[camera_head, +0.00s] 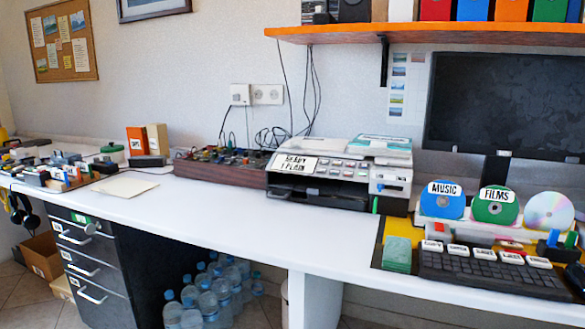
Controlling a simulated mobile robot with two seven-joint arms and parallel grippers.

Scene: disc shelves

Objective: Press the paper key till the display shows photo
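The printer (322,187) stands at the back of the white desk, right of the middle. Its display (294,165) is a white panel at the front left of its top, with black text that reads "READY" and "1 PLAIN". A row of small pale keys (343,167) runs to the right of the display. Their labels are too small to read, so I cannot tell which one is the paper key. Neither of my grippers is in view, and nothing touches the printer's front panel.
The white desk (215,215) is clear in front of the printer. A brown box of electronics (222,168) stands left of it. A keyboard (490,268), labelled discs (442,200) and a monitor (505,100) are at the right. An orange shelf (440,33) hangs above.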

